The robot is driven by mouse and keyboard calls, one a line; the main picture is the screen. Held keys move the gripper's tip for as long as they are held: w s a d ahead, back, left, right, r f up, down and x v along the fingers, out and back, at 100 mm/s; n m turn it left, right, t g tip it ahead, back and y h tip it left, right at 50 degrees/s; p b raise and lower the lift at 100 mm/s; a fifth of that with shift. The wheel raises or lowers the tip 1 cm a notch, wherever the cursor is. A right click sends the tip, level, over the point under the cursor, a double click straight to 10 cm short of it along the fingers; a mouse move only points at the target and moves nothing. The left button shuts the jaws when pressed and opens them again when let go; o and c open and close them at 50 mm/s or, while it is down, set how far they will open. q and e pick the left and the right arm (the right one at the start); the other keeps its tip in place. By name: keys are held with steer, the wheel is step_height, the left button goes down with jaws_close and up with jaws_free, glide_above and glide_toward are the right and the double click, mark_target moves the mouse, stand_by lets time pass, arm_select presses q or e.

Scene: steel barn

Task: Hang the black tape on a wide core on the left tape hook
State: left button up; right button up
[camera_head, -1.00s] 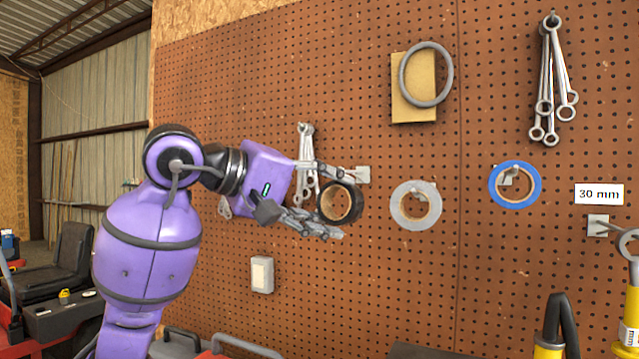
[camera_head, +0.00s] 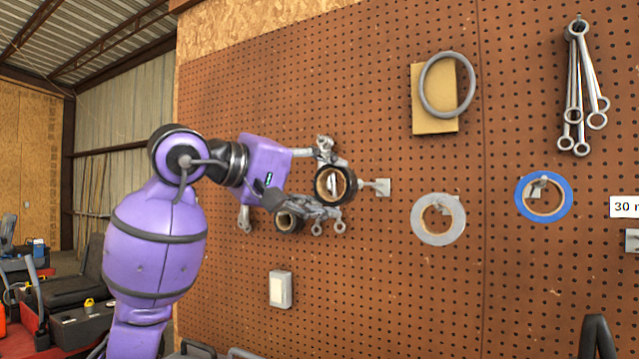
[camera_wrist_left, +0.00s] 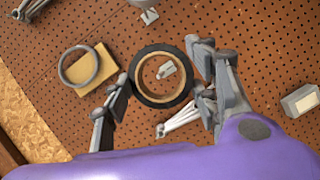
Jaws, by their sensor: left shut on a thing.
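The black tape on a wide core (camera_head: 351,192) is a black ring with a tan inner core. My left gripper (camera_head: 333,187) is shut on it, with one finger at each side of its rim; the tape also shows between the fingers in the left wrist view (camera_wrist_left: 151,103). The left tape hook (camera_head: 381,187) is a pale plate and peg on the pegboard, just right of the tape in the head view.
A grey tape (camera_head: 438,237) and a blue tape (camera_head: 525,207) hang to the right. A grey ring (camera_head: 425,88) hangs above. Wrenches (camera_head: 575,95) hang at upper right. A switch box (camera_head: 281,289) is below.

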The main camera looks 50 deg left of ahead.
mark_target(333, 200)
arm_select(q)
steer(key=shift+w+a+f, duration=0.1)
steer(key=shift+w+a, duration=0.15)
steer(key=shift+w, duration=0.5)
steer(key=shift+w+a+f, duration=0.1)
steer(key=shift+w+a, duration=0.15)
steer(key=shift+w, duration=0.5)
steer(key=shift+w+a+f, duration=0.1)
steer(key=shift+w+a, duration=0.1)
steer(key=shift+w, duration=0.4)
steer(key=shift+w+a, duration=0.15)
steer(key=shift+w, duration=0.4)
steer(key=shift+w+a, duration=0.2)
steer(key=shift+w, duration=0.5)
steer(key=shift+w+a+f, duration=0.2)
steer(key=shift+w+f, duration=0.3)
steer(key=shift+w, duration=0.1)
arm_select(e)
steer(key=shift+w+a+r, duration=0.15)
steer(key=shift+w+r, duration=0.15)
steer(key=shift+w, duration=0.5)
steer(key=shift+s+f, duration=0.1)
steer(key=shift+s, duration=0.05)
